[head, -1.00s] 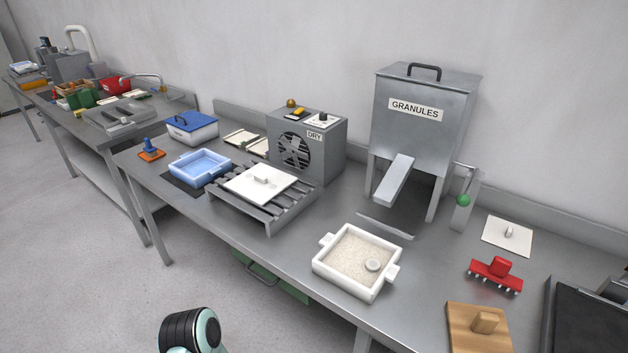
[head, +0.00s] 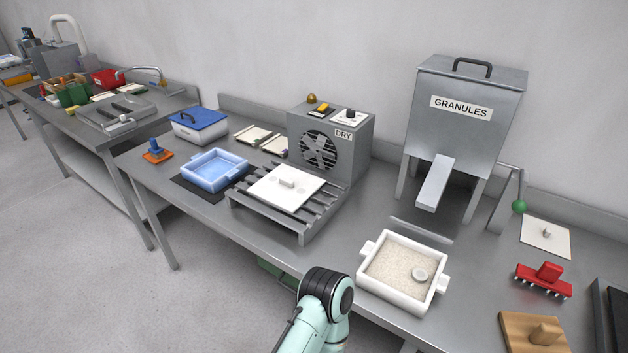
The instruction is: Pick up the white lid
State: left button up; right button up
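A white square lid with a small block handle (head: 286,187) lies flat on a grey slatted rack (head: 305,231) in front of the DRY box. A second white square plate with a small grey knob (head: 545,236) lies on the table at the right, beyond the red brush. A white two-handled tray (head: 372,297) with pale granules and a round grey disc in it stands between them, without a cover. Neither of my grippers shows. Only a dark and mint-green section of one of my arms is in view at the bottom centre, left of the tray.
The grey DRY fan box (head: 331,143) stands behind the rack. The granules hopper (head: 466,120) and its chute rise behind the tray. A blue tray (head: 215,170) is left of the rack. A red brush (head: 543,280) and wooden block (head: 533,334) are at the right.

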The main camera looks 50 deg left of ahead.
aim_at(287, 187)
jog(key=k+j+z, duration=0.1)
jog(key=j+z, duration=0.15)
jog(key=k+j+z, duration=0.2)
jog(key=j, duration=0.2)
jog(key=k+j+z, duration=0.1)
jog(key=j+z, duration=0.15)
jog(key=k+j+z, duration=0.15)
jog(key=k+j, duration=0.15)
jog(key=j, duration=0.15)
jog(key=k+j+z, duration=0.15)
jog(key=k+j, duration=0.15)
jog(key=j, duration=0.15)
